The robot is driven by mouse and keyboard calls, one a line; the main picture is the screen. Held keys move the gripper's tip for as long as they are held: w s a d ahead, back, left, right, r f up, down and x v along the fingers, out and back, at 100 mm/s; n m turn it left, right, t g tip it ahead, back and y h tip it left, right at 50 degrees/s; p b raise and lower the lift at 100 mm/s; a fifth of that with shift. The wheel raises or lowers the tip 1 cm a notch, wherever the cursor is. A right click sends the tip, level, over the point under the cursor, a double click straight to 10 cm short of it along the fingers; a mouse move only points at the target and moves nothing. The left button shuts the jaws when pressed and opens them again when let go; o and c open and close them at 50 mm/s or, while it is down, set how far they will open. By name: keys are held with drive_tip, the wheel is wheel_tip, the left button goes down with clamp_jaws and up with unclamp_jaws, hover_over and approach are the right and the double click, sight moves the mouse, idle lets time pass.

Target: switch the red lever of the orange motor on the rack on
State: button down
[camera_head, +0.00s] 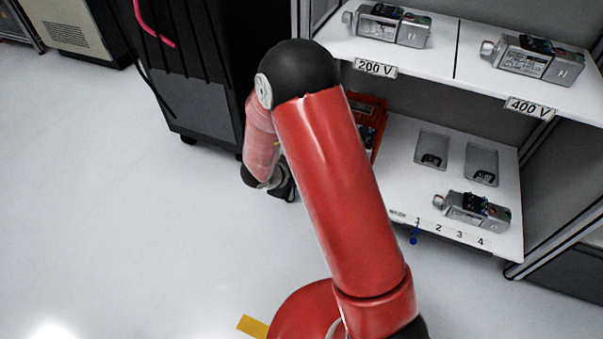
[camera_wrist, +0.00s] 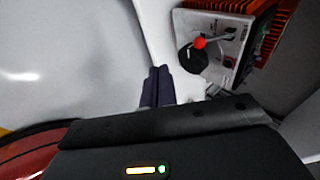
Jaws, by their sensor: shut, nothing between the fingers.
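The orange motor (camera_wrist: 284,30) is at the top right in the wrist view, with orange fins and a pale front plate. On that plate is a lever with a red ball end (camera_wrist: 200,43), by a black round part (camera_wrist: 192,60). In the head view the motor (camera_head: 378,104) stands at the left end of the lower rack shelf, partly hidden behind my red arm. My gripper (camera_wrist: 157,82) has its dark fingers together, empty, left of and below the red ball in the picture, apart from it. In the head view its dark end (camera_head: 285,190) is partly hidden by my arm.
The rack's lower shelf (camera_head: 400,150) also holds a grey servo motor (camera_head: 472,210) and two recessed plates. The upper shelf (camera_head: 440,50) has more grey motors and voltage labels. A black cabinet (camera_head: 195,75) stands left. Floor (camera_head: 120,220) is clear at left.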

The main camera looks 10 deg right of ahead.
drive_tip(key=s+a, duration=0.2)
drive_tip(key=s+a+r, duration=0.1)
drive_tip(key=s+a, duration=0.1)
drive_tip(key=shift+a, duration=0.15)
drive_tip(key=shift+r, duration=0.1)
idle(0.3)
drive_tip(key=w+a+r+n+t+y+p, duration=0.1)
drive_tip(key=w+a+r+n+t+y, duration=0.15)
drive_tip(key=r, duration=0.55)
drive_tip(key=w+a+r+n+t+y+p, duration=0.1)
drive_tip(key=w+r+n+y, duration=0.25)
drive_tip(key=r, duration=0.45)
drive_tip(key=s+r+n+y+p, duration=0.1)
drive_tip(key=s+r+n+y, duration=0.15)
drive_tip(key=r+n, duration=0.3)
drive_tip(key=s+r+n+y, duration=0.1)
drive_tip(key=s+r+n, duration=0.3)
drive_tip(key=r, duration=0.2)
drive_tip(key=s+d+r+n+g+h, duration=0.1)
drive_tip(key=s+d+r+n, duration=0.1)
drive_tip(key=s, duration=0.5)
drive_tip(key=s+d+r+n+h+p, duration=0.1)
drive_tip(key=s+d+r+n, duration=0.1)
drive_tip(key=s+d+n, duration=0.3)
drive_tip(key=s+d+r+n+g+h+p, duration=0.1)
drive_tip(key=s+d+r+n, duration=0.2)
drive_tip(key=s, duration=0.6)
drive_tip(key=shift+d+g, duration=0.35)
drive_tip(key=shift+d, duration=0.3)
drive_tip(key=shift+n, duration=0.25)
